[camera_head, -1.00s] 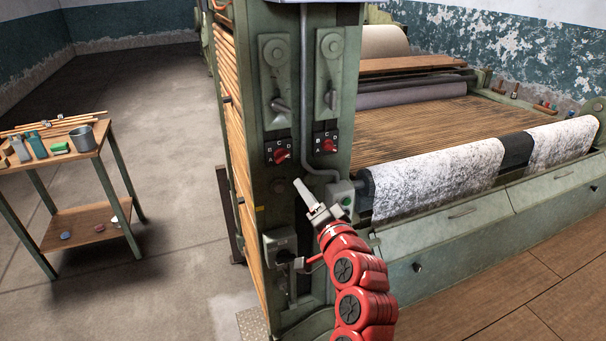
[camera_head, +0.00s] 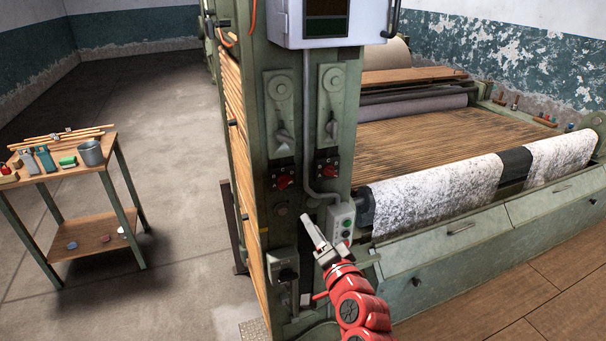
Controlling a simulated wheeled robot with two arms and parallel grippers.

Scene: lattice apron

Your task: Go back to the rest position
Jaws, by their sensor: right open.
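My right gripper (camera_head: 314,232) is at the end of my red arm, in front of the green machine post (camera_head: 296,140). It is open and I see nothing between its fingers. My left gripper is not in view.
A wooden side table (camera_head: 62,173) with a metal bucket (camera_head: 91,152), a green block and several tools stands at the left. Grey floor (camera_head: 170,120) is clear between table and machine.

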